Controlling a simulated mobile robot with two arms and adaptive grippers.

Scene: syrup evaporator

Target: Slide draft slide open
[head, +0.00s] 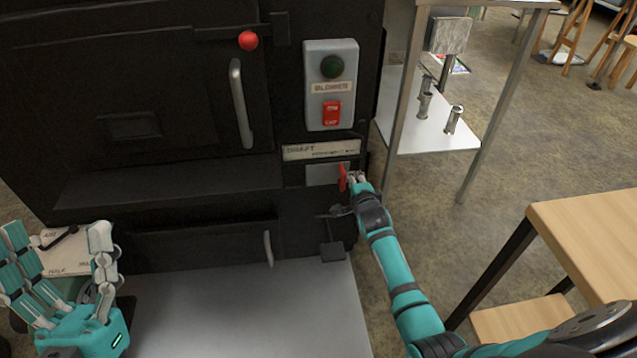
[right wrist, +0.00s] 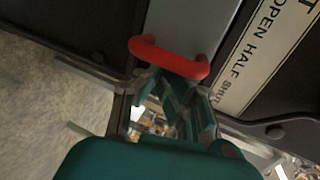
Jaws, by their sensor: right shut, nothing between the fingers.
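The draft slide (head: 322,174) is a small grey metal plate under the white DRAFT label (head: 320,149) on the dark stove front. Its red handle (head: 343,178) stands out near the plate's right end. In the right wrist view the red handle (right wrist: 168,58) is a curved bar across the grey plate (right wrist: 185,22). My right gripper (head: 356,178) is shut with nothing in it, its fingertips close against the handle's right side; whether they touch is unclear. My left gripper (head: 58,237) is open and empty at lower left, away from the slide.
A blower switch box (head: 331,85) with green and red buttons is above the label. A door handle (head: 242,104) and red knob (head: 248,41) are to its left. A metal-legged stand (head: 435,135) and wooden table (head: 590,235) are at right, with bare floor between.

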